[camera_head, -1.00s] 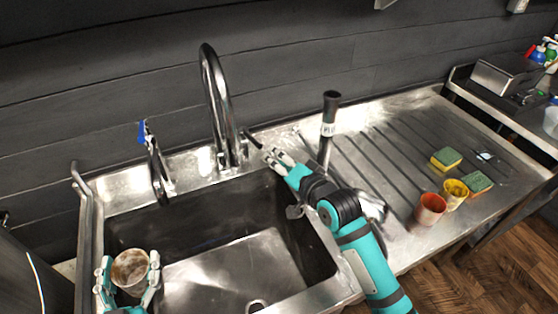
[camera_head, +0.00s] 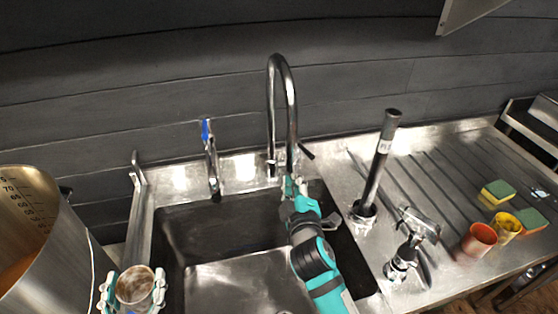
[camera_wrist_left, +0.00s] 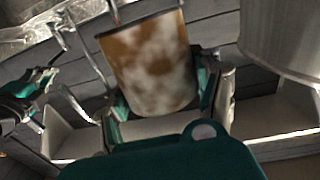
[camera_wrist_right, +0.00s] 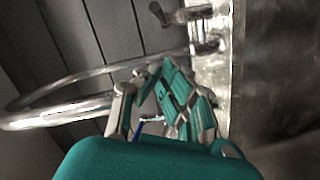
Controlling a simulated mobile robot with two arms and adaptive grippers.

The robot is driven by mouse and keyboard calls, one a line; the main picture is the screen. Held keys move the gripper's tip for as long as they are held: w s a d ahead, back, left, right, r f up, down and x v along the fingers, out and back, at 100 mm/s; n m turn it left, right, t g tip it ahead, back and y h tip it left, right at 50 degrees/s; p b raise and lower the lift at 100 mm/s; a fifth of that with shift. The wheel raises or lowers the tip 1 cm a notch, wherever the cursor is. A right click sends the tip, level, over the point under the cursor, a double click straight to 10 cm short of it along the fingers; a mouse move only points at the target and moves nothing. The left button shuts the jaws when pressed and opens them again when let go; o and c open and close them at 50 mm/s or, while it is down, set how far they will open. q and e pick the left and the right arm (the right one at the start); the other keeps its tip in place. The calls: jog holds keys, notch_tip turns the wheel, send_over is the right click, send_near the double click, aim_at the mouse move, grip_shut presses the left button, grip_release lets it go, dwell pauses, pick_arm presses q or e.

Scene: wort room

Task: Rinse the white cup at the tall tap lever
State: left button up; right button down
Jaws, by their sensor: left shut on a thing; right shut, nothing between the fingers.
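The white cup (camera_head: 136,285), stained brown, is held by my left gripper (camera_head: 133,290), shut around it over the sink's left edge. In the left wrist view the cup (camera_wrist_left: 150,65) shows brown patches on its outside, between the fingers. The tall tap (camera_head: 283,105) is a chrome gooseneck at the back of the sink (camera_head: 240,285). Its short dark lever (camera_head: 306,150) sticks out on the right of its base. My right gripper (camera_head: 290,185) is shut and empty, just in front of the tap's base, below the lever. The right wrist view shows the lever (camera_wrist_right: 180,14) beyond the fingers.
A blue-handled tap (camera_head: 211,155) stands left of the tall tap. A large metal pot (camera_head: 70,250) is at the left. A dark standpipe (camera_head: 378,165), a chrome fitting (camera_head: 405,250), an orange cup (camera_head: 478,240), a yellow cup (camera_head: 505,228) and sponges (camera_head: 498,192) are on the right.

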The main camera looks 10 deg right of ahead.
pick_arm(q)
jog(key=shift+s+a, duration=0.15)
jog(key=shift+a, duration=0.15)
pick_arm(e)
jog(key=n, duration=0.2)
pick_arm(q)
jog(key=shift+s+a, duration=0.1)
jog(key=shift+r, duration=0.1)
jog(key=shift+r+p, duration=0.6)
jog(key=shift+p, duration=0.15)
pick_arm(e)
jog(key=n, duration=0.1)
send_near(303, 148)
jog(key=w+a+r, duration=0.1)
jog(key=w+a, duration=0.3)
jog(key=a, duration=0.2)
pick_arm(q)
jog(key=shift+r+p, duration=0.65)
jog(key=shift+r, duration=0.1)
pick_arm(e)
jog(key=d, duration=0.2)
jog(key=w+d, duration=0.1)
jog(key=d, duration=0.1)
jog(key=shift+f, duration=0.3)
jog(key=shift+h, duration=0.4)
